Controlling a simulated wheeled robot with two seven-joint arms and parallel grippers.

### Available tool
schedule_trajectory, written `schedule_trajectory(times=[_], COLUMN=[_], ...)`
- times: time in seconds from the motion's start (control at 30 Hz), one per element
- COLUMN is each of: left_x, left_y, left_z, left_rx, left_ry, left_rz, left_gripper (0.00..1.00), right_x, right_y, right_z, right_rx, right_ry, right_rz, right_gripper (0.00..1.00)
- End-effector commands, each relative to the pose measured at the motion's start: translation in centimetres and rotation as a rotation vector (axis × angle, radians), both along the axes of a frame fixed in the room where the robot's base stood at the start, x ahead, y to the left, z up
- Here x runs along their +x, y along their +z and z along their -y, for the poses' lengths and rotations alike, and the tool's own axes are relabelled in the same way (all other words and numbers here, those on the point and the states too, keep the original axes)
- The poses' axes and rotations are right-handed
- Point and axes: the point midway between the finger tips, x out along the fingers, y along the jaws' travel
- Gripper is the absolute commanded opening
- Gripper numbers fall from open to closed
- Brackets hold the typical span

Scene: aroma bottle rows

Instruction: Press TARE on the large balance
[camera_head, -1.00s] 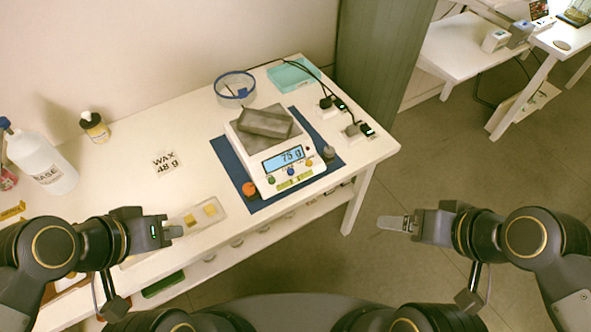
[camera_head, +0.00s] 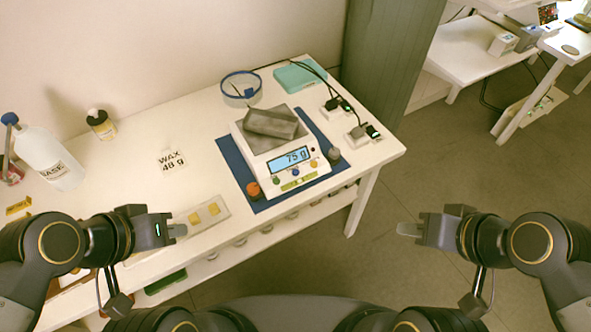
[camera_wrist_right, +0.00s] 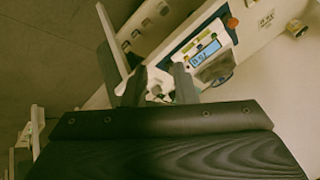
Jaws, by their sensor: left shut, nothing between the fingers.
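The large balance (camera_head: 292,184) is white and stands on a blue mat (camera_head: 234,170). Its display (camera_head: 289,159) reads 75 g. A grey block (camera_head: 270,123) lies on its pan. Green, blue (camera_head: 294,171) and yellow buttons sit below the display; their lettering is too small to read. The balance also shows in the right wrist view (camera_wrist_right: 218,38), beyond the fingers. My left gripper (camera_head: 178,230) is shut and empty, left of the balance near the table's front edge. My right gripper (camera_head: 408,229) is right of the table over the floor; its fingers (camera_wrist_right: 158,85) are apart and empty.
An orange knob-like object (camera_head: 253,189) and a grey one (camera_head: 334,154) flank the balance. A tray with yellow pieces (camera_head: 222,205), a WAX 48 g card (camera_head: 172,161) and bottles (camera_head: 48,160) stand left. A glass dish (camera_head: 241,86) and power adapters (camera_head: 356,134) are behind and right.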

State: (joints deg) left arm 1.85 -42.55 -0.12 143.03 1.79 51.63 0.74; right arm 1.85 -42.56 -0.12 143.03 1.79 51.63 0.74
Motion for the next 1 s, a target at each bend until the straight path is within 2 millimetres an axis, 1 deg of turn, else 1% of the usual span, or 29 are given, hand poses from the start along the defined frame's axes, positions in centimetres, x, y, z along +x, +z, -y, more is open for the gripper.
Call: schedule_trajectory(times=[0.03,0.17,0.2,1.0], left_x=[0.00,0.00,0.00,0.00], left_y=[0.00,0.00,0.00,0.00], left_z=[0.00,0.00,0.00,0.00], left_rx=[0.000,0.000,0.000,0.000], left_ry=[0.000,0.000,0.000,0.000], left_rz=[0.000,0.000,0.000,0.000], left_gripper=[0.00,0.00,0.00,0.00], right_x=[0.00,0.00,0.00,0.00], right_y=[0.00,0.00,0.00,0.00], right_z=[0.00,0.00,0.00,0.00], right_rx=[0.000,0.000,0.000,0.000], right_ry=[0.000,0.000,0.000,0.000], right_rz=[0.000,0.000,0.000,0.000], right_gripper=[0.18,0.01,0.00,0.00])
